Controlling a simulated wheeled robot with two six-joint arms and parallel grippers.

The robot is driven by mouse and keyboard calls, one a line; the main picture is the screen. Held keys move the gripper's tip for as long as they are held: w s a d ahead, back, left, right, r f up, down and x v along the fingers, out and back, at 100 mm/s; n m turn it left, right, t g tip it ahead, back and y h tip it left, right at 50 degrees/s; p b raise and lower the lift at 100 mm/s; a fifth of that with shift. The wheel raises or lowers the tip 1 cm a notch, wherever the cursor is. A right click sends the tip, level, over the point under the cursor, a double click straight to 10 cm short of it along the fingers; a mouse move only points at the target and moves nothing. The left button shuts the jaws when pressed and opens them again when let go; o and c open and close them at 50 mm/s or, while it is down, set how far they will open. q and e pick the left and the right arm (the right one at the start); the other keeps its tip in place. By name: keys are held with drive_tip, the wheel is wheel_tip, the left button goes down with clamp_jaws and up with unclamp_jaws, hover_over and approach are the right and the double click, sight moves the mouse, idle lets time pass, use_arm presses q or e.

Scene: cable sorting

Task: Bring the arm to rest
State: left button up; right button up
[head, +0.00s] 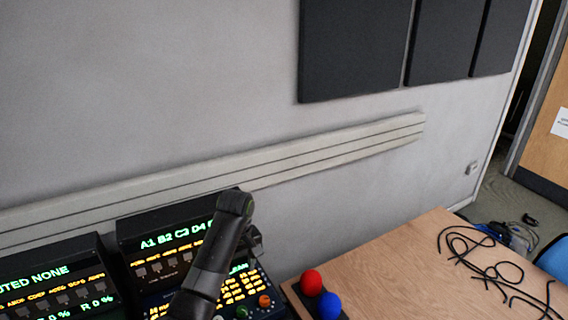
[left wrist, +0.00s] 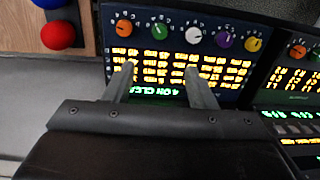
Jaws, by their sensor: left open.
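My left arm (head: 212,265) rises from the bottom of the head view and bends over the lit control panel. My left gripper (head: 256,242) shows only in part there, beside the panel's far right corner. In the left wrist view my left gripper (left wrist: 160,78) has its two fingers well apart, with nothing between them. Behind the fingers is the panel (left wrist: 235,88) with yellow lit keys and a row of coloured knobs. I cannot tell whether the fingertips touch it. My right gripper is in neither view.
A red ball (head: 312,282) and a blue ball (head: 329,305) stand by the wooden table (head: 400,275). Black cables (head: 485,262) lie loose on the table's right part. A second console (head: 55,285) stands at left. A grey wall (head: 150,90) rises behind.

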use_arm(q)
drive_tip(key=s+a+f+m+t, duration=0.1)
drive_tip(key=s+a+f, duration=0.3)
drive_tip(key=s+f, duration=0.3)
drive_tip(key=s+a+f+m+t, duration=0.15)
drive_tip(key=s+a+f, duration=0.35)
drive_tip(key=s, duration=0.5)
drive_tip(key=s+a+r+m+t+y, duration=0.1)
drive_tip(key=s+a+r+m, duration=0.15)
drive_tip(key=s, duration=0.75)
drive_tip(key=s+a+r+m+t, duration=0.1)
drive_tip(key=s+a+r+m, duration=0.15)
drive_tip(key=s, duration=0.85)
wheel_tip(320, 180, down, 34)
drive_tip(key=a+g+b, duration=0.1)
drive_tip(key=g+b, duration=0.1)
drive_tip(key=b, duration=0.6)
drive_tip(key=s+f+b, duration=0.2)
drive_tip(key=s+f, duration=0.5)
drive_tip(key=f, duration=0.3)
drive_tip(key=s+d+f+b, duration=0.1)
drive_tip(key=s+f+b, duration=0.2)
drive_tip(key=s+f, duration=0.4)
wheel_tip(320, 180, down, 3)
drive_tip(key=shift+s+r+n+g+h, duration=0.1)
drive_tip(key=shift+s+n+g+h, duration=0.2)
drive_tip(key=shift+n+g, duration=0.15)
